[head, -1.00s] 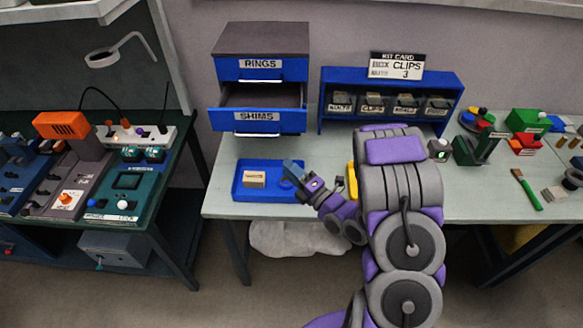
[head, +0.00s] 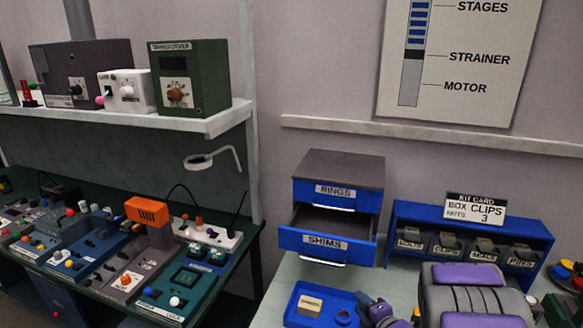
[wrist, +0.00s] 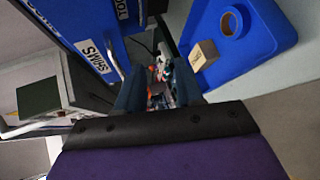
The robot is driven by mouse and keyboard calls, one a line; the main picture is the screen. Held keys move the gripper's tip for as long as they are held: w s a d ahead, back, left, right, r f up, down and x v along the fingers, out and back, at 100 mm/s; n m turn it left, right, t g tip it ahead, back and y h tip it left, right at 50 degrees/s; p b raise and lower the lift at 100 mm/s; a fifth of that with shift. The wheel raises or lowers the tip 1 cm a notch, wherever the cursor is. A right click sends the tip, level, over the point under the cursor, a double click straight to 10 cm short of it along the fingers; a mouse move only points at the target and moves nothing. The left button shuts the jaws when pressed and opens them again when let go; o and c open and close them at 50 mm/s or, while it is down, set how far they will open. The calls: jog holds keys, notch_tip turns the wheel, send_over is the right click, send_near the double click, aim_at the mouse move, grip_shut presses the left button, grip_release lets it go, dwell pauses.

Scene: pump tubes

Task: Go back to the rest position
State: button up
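My arm shows in the head view at the lower right edge, mostly cut off, with my gripper (head: 366,303) beside the right side of the blue tray (head: 292,318). In the wrist view my gripper (wrist: 158,88) has its two dark fingers apart, with background showing between them and nothing held. The tray also shows in the wrist view (wrist: 262,55), with a small tan labelled box (wrist: 204,54) and a blue ring (wrist: 232,23) in it. Both lie clear of the fingers.
The drawer cabinet (head: 340,172) stands behind the tray; its SHIMS drawer (head: 312,244) is pulled out. A blue bin rack (head: 400,222) with a kit card (head: 476,208) is to its right. A panel bench (head: 185,290) with an orange device (head: 147,210) is at left.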

jog(key=s+d+r+m+g+h, duration=0.3)
jog(key=s+r+m+g+h, duration=0.1)
jog(key=s+m, duration=0.2)
jog(key=s+d+r+m+g+h, duration=0.3)
jog(key=s+r+m, duration=0.1)
jog(key=s+m, duration=0.3)
jog(key=s+a+r+m+g, duration=0.2)
jog(key=s+a+m, duration=0.1)
jog(key=s, duration=0.6)
jog(key=s+a+r+m+g+y, duration=0.1)
jog(key=s+a+r+m+g, duration=0.1)
jog(key=s+a, duration=0.3)
jog(key=s+a+r+m+g+y, duration=0.1)
jog(key=s+a+m+g, duration=0.3)
jog(key=s, duration=0.9)
jog(key=shift+r, duration=0.55)
